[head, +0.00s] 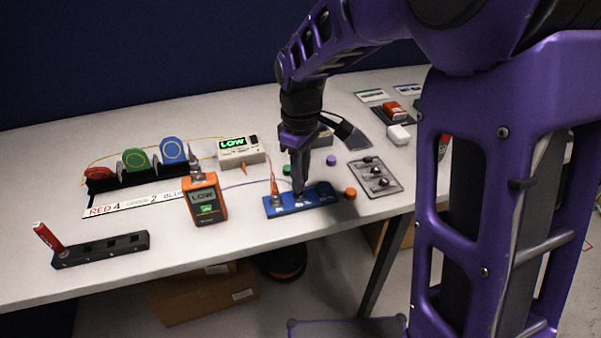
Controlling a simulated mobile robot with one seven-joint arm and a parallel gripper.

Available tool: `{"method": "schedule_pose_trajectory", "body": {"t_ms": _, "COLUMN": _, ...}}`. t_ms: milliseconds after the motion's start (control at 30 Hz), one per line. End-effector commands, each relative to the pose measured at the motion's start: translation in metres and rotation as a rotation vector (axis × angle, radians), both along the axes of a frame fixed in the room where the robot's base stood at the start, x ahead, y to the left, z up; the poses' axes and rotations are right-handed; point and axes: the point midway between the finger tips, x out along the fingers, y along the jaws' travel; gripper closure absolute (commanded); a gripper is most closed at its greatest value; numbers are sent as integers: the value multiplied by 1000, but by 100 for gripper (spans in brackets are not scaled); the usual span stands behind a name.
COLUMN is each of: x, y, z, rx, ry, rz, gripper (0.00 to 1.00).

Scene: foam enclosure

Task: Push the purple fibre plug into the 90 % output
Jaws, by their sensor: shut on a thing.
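The blue splitter block (322,190) lies near the front edge of the table, with white port labels too small to read. My gripper (299,192) points down at the middle of the block, its fingertips at or just above the top. It is shut, and a thin pale purple fibre (240,184) runs to it from the left, so it appears to hold the purple plug. The fingers hide the plug, and I cannot tell if it is seated. An orange-lead plug (275,198) stands upright in the block's left part.
A beige meter (240,151) is behind. Orange (350,193), purple (331,160) and green (287,170) caps lie around. A grey tray (376,178) is right; a black rack (100,250) is front left.

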Motion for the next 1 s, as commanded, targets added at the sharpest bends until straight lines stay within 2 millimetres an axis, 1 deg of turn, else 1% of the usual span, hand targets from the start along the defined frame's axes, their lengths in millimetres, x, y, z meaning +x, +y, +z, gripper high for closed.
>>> {"method": "schedule_pose_trajectory", "body": {"t_ms": 600, "x": 0, "y": 0, "z": -13, "rx": 0, "ry": 1, "rz": 0, "gripper": 100}}
{"method": "schedule_pose_trajectory", "body": {"t_ms": 633, "x": 0, "y": 0, "z": -13, "rx": 0, "ry": 1, "rz": 0, "gripper": 75}}
{"method": "schedule_pose_trajectory", "body": {"t_ms": 767, "x": 0, "y": 0, "z": -13, "rx": 0, "ry": 0, "rz": 0, "gripper": 51}}
{"method": "schedule_pose_trajectory", "body": {"t_ms": 800, "x": 0, "y": 0, "z": -12, "rx": 0, "ry": 0, "rz": 0, "gripper": 44}}
{"method": "schedule_pose_trajectory", "body": {"t_ms": 833, "x": 0, "y": 0, "z": -12, "rx": 0, "ry": 0, "rz": 0, "gripper": 42}}
{"method": "schedule_pose_trajectory", "body": {"t_ms": 1000, "x": 0, "y": 0, "z": -12, "rx": 0, "ry": 0, "rz": 0, "gripper": 42}}
